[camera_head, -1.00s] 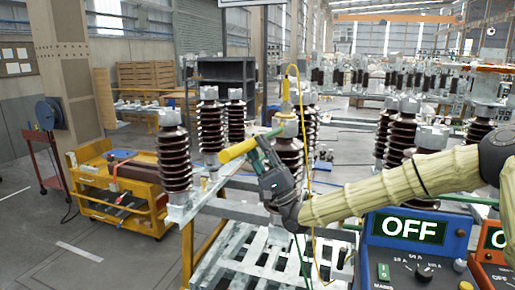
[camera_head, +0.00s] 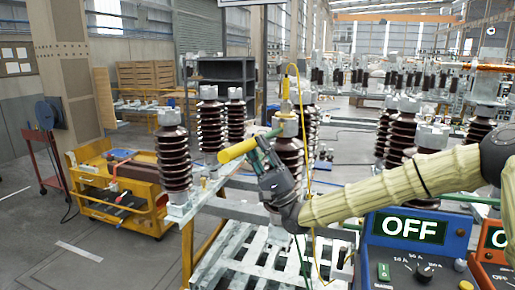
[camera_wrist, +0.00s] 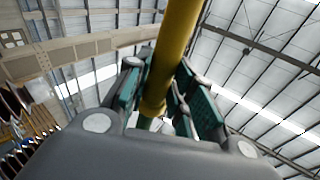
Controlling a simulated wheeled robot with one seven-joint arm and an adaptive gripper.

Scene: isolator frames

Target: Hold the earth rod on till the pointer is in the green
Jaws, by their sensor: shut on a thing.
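The yellow earth rod (camera_head: 238,150) is held aslant at the top of a brown ribbed insulator (camera_head: 290,158). My gripper (camera_head: 260,147) is shut on the rod. In the wrist view the yellow rod (camera_wrist: 174,50) runs up between the green-padded fingers (camera_wrist: 160,100). The rod's far end reaches toward the insulator's metal cap (camera_head: 285,125); whether it touches cannot be told. A yellow hooked piece (camera_head: 291,78) stands above this cap, with a thin yellow cable hanging down. No dial pointer in a green zone can be made out.
A blue-framed box (camera_head: 412,245) with a display reading OFF and a knob stands at the lower right, below my arm. An orange-edged box (camera_head: 492,250) is beside it. More insulators (camera_head: 174,160) stand around on the frame. A yellow cart (camera_head: 115,190) is at the left.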

